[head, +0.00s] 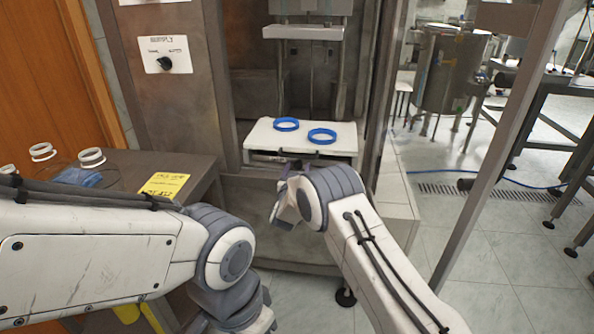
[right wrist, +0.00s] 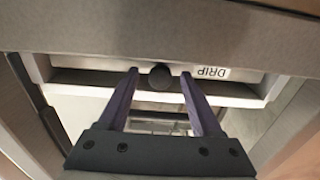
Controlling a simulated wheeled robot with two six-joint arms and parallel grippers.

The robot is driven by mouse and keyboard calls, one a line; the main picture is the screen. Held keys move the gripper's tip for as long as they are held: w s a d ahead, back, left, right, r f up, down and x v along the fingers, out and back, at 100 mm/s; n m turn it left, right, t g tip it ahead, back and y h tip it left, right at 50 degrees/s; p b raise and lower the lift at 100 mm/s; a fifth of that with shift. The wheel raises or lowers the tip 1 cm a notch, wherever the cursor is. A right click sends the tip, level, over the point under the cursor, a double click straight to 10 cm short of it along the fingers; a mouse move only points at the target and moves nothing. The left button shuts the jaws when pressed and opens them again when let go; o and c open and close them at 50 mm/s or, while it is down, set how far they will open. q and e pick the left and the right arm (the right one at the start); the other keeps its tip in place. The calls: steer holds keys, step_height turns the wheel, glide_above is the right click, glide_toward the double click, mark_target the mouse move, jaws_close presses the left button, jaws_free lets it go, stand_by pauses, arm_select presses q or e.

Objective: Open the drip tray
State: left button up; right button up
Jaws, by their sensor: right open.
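The drip tray front (right wrist: 100,65) is a light strip with a label reading DRIP, upside down in the right wrist view. A dark round knob (right wrist: 161,77) sticks out of it. My right gripper (right wrist: 159,73) is open, with one purple fingertip on each side of the knob; whether they touch it I cannot tell. In the head view the right gripper (head: 287,168) is at the front of the machine, just below the white plate, partly hidden by its own wrist. The tray front seems closed under that plate. My left arm shows at lower left; its fingers are out of view.
The white plate (head: 258,137) carries two blue rings (head: 286,125). A side table (head: 128,166) at left holds white rings (head: 91,158) and a yellow note (head: 163,185). A metal post (head: 500,140) stands at right.

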steer(key=shift+w, duration=0.15)
jaws_close()
stand_by(1.4)
